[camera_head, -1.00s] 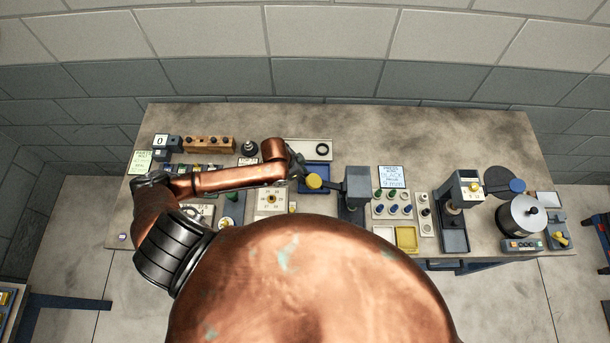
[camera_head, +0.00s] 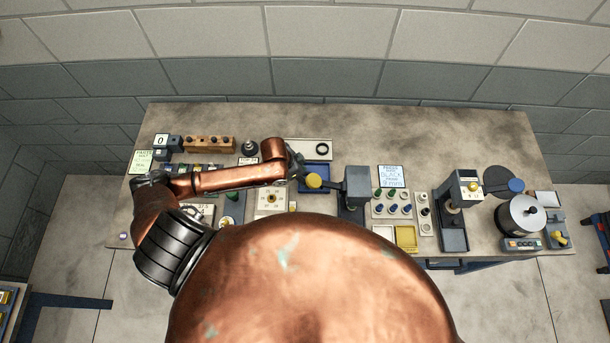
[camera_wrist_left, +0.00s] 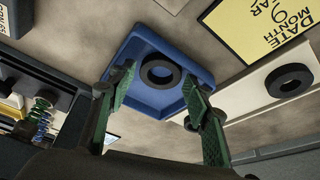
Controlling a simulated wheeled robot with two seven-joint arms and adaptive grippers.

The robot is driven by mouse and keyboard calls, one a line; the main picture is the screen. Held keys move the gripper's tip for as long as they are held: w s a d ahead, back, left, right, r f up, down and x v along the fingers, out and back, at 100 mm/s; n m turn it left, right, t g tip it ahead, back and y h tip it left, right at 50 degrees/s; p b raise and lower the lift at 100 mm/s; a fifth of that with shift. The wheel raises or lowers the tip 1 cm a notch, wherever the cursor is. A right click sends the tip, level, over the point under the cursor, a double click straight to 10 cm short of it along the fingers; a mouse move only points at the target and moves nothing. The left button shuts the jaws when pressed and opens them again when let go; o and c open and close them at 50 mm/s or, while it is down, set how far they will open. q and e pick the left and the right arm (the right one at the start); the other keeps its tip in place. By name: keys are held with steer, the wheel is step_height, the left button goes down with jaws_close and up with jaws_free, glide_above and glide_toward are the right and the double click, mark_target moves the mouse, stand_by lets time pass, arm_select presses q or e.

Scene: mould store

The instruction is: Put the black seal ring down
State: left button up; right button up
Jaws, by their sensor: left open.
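A black seal ring (camera_wrist_left: 160,72) lies in a blue tray (camera_wrist_left: 193,68) in the left wrist view. It looks flat on the tray floor. My left gripper (camera_wrist_left: 160,98) is open, its green-padded fingers apart at the near side of the ring. I see no finger closed on it. A second black ring (camera_wrist_left: 290,80) lies on a pale board (camera_wrist_left: 241,98) beside the tray; it also shows in the head view (camera_head: 322,148). In the head view the blue tray (camera_head: 322,168) is partly hidden by my left gripper (camera_head: 300,172) and a yellow knob. My right gripper is out of view.
A wooden block (camera_head: 209,143) with dark knobs is at the back left.

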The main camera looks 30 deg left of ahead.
arm_select(q)
steer(key=p+v, duration=0.9)
steer(key=v, duration=0.2)
steer(key=shift+s+r+p, duration=0.15)
steer(key=shift+r+p, duration=0.1)
steer(key=shift+p, duration=0.15)
steer(key=shift+a, duration=0.1)
